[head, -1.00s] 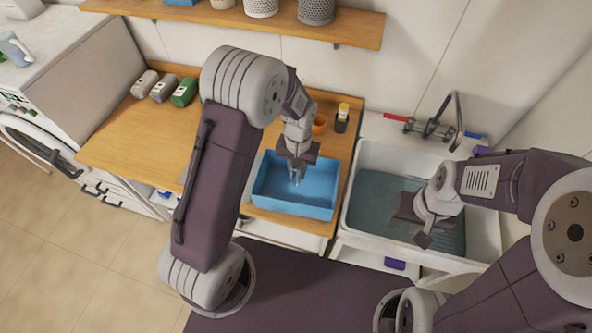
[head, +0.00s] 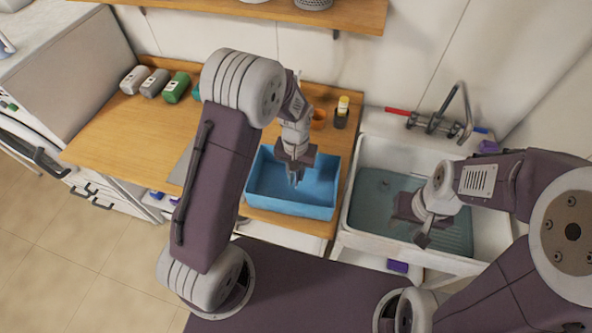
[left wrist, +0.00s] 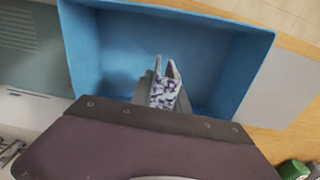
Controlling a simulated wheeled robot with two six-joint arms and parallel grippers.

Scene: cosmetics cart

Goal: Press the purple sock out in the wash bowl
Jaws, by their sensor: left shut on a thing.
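The blue wash bowl (head: 290,207) is a rectangular tub on the wooden counter; it also fills the left wrist view (left wrist: 255,65). My left gripper (head: 296,178) points down inside the bowl. In the left wrist view its fingers (left wrist: 165,85) are shut on a white-and-purple patterned cloth, which looks like the purple sock (left wrist: 164,95). Only a small part of the cloth shows; the rest is hidden by the fingers and palm. Whether it touches the bowl floor I cannot tell. My right gripper (head: 414,220) hangs over the sink, its fingers too unclear to read.
The white sink (head: 352,190) with grey-green inside stands right of the bowl, with a tap (head: 462,110) behind. An orange cup (head: 319,118) and dark bottle (head: 341,115) stand behind the bowl.

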